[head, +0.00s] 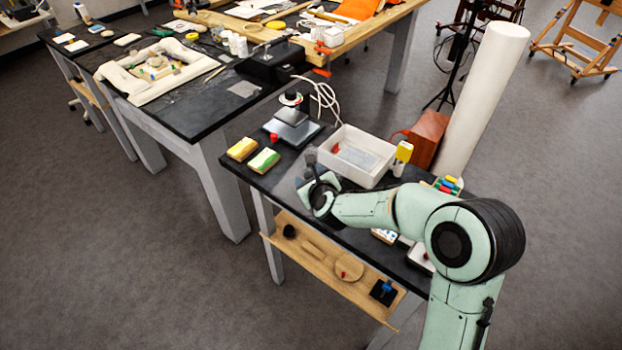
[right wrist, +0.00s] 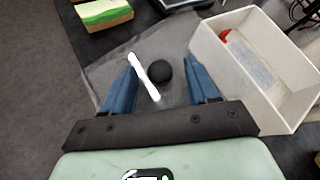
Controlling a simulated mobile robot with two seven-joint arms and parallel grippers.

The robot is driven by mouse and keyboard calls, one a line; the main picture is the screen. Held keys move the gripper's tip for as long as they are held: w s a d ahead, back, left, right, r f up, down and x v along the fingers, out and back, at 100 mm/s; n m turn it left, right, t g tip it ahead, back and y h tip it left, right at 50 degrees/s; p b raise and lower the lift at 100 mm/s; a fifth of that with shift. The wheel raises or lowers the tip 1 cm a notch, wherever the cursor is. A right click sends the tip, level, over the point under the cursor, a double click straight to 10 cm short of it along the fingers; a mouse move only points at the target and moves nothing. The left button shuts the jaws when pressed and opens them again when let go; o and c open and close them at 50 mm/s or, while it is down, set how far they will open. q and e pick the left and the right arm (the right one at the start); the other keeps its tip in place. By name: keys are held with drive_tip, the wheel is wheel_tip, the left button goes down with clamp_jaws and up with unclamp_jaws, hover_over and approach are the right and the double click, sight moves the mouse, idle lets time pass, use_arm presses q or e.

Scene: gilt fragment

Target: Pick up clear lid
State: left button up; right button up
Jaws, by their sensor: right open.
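The clear lid (right wrist: 112,72) is a see-through flat sheet with a round black knob (right wrist: 160,71), lying on the dark tabletop in the right wrist view. My right gripper (right wrist: 163,72) is open, its two blue fingers on either side of the knob with gaps between. I cannot tell how high the fingertips are above the lid. My left gripper is not in view.
An open white bin (head: 375,142) stands close to the right of the gripper. A scale-like device (head: 295,130) stands behind. A bright white strip (right wrist: 144,77) shows near the knob.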

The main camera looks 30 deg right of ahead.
clamp_jaws()
drive_tip(key=shift+r, duration=0.15)
